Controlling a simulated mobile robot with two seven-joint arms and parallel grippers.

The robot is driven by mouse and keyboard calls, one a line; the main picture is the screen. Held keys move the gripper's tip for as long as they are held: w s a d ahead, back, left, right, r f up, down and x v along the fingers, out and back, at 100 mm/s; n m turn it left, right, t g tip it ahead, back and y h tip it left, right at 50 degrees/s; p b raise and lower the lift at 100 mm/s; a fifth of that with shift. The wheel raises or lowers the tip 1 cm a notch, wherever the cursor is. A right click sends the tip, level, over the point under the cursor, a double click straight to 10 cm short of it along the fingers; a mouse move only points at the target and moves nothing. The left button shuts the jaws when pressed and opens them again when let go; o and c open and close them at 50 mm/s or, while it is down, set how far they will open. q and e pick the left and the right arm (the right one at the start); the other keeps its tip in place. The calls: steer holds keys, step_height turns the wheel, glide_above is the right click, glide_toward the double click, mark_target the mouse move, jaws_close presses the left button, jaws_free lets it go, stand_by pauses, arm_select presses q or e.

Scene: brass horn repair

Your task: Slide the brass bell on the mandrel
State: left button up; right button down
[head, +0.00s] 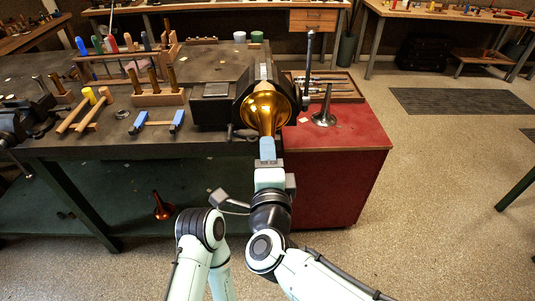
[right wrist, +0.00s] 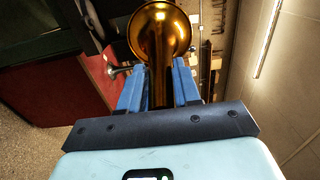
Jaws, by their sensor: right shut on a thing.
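The brass bell (head: 266,108) is at the front of the dark vise (head: 230,110) on the bench, its wide mouth showing. My right gripper (head: 267,150) is shut on its narrow tube, just below the flare. In the right wrist view the blue fingers (right wrist: 158,92) lie on both sides of the brass tube (right wrist: 160,85). A pale bar (head: 263,70) shows behind the bell at the vise; the bell hides how they meet. A grey metal stake with a flared base (head: 325,113) stands upright to the right.
The vise handle (head: 309,60) stands up right of the bell. The red cabinet (head: 340,165) carries a tool tray (head: 335,80). Wooden racks with tools (head: 160,97) and hammers (head: 88,108) fill the left bench. Another small brass piece (head: 162,208) is on the lower shelf.

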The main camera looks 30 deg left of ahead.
mark_target(266, 124)
steer(key=shift+w, duration=0.1)
stand_by(0.5)
steer(key=shift+p+x, duration=0.55)
steer(key=shift+x, duration=1.9)
steer(key=shift+p+x, duration=1)
steer(key=shift+x, duration=1.45)
steer(key=c, duration=0.7)
jaws_free()
